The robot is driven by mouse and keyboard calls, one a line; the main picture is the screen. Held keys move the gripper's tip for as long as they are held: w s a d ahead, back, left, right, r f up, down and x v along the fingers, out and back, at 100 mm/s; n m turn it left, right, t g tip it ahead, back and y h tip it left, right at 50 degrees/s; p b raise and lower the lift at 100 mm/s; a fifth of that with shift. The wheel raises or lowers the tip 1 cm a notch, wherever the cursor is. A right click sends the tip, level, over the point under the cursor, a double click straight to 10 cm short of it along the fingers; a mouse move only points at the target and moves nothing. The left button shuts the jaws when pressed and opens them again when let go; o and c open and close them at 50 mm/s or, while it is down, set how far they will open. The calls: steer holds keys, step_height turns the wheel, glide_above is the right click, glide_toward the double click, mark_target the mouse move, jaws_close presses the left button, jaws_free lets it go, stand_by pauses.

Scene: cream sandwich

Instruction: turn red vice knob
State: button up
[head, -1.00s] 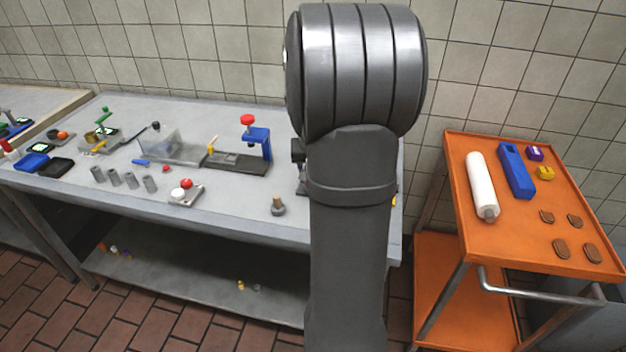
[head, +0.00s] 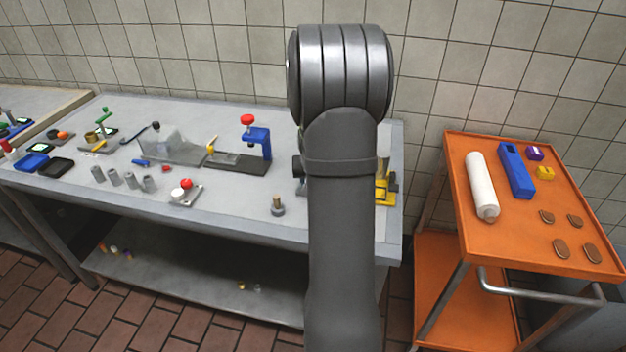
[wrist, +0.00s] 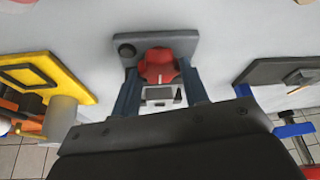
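A red knob (wrist: 158,66) shows in the wrist view on a grey base plate (wrist: 127,44), with a pale metal part just below it. My gripper (wrist: 159,72) has two dark blue fingers, one on each side of the red knob. The fingers are apart, and I cannot tell whether either touches the knob. The dark gripper body covers the bottom of the wrist view. In the head view my arm hides the gripper and the red knob; only a dark edge of a device shows left of the arm.
A yellow device (wrist: 38,75) stands close on the left in the wrist view; it shows right of my arm in the head view (head: 384,190). A blue press (head: 258,138) with a red top stands left of my arm. An orange cart (head: 500,232) is at the right.

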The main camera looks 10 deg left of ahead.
steer(key=shift+c, duration=1.1)
steer(key=shift+m, duration=0.3)
steer(key=shift+a+m+h, duration=0.1)
steer(key=shift+m+h, duration=0.5)
steer(key=shift+m, duration=0.75)
steer(key=shift+a+m+h, duration=0.1)
steer(key=shift+m+h, duration=0.5)
steer(key=shift+m, duration=0.75)
steer(key=o, duration=0.7)
